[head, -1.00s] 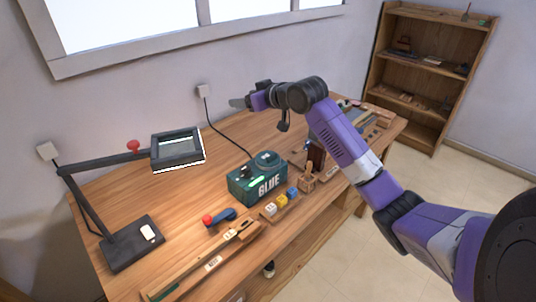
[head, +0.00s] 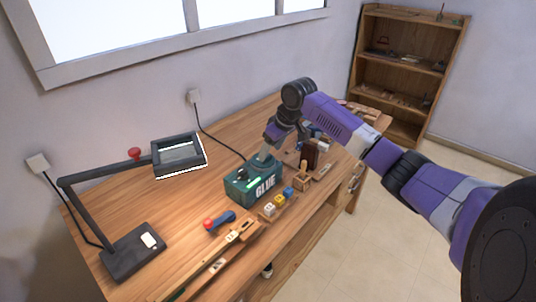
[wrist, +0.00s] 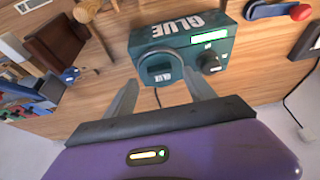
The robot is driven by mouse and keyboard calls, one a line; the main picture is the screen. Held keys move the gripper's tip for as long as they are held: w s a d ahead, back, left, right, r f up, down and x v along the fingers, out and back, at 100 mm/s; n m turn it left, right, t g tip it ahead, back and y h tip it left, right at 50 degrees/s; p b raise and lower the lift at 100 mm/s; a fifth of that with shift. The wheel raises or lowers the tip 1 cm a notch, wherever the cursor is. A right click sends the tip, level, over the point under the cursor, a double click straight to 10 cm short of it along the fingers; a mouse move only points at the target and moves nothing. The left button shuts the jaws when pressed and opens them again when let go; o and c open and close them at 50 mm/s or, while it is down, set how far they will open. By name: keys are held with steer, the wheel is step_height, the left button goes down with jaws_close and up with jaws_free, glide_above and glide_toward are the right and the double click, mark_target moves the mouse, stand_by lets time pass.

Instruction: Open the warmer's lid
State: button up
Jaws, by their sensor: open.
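The warmer is a dark green box (head: 252,188) marked GLUE, standing on the wooden table. Its front and lit green display show in the head view. In the wrist view the warmer (wrist: 185,40) appears upside down, with its round lid (wrist: 160,72) on the near side and a black knob (wrist: 210,63) beside it. The lid looks shut. My gripper (head: 263,154) is above the lid, pointing down, and partly hides it in the head view. In the wrist view my gripper (wrist: 160,88) is open, its two fingers on either side of the lid; contact cannot be told.
A lamp with a dark square head (head: 179,155) stands at the left. A blue handle with a red ball (head: 218,220) and small coloured blocks (head: 277,203) lie in front of the warmer. A brown wooden block (head: 310,154) and other items stand to its right.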

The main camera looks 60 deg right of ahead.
mark_target(268, 157)
steer(key=shift+x, duration=1.8)
jaws_close()
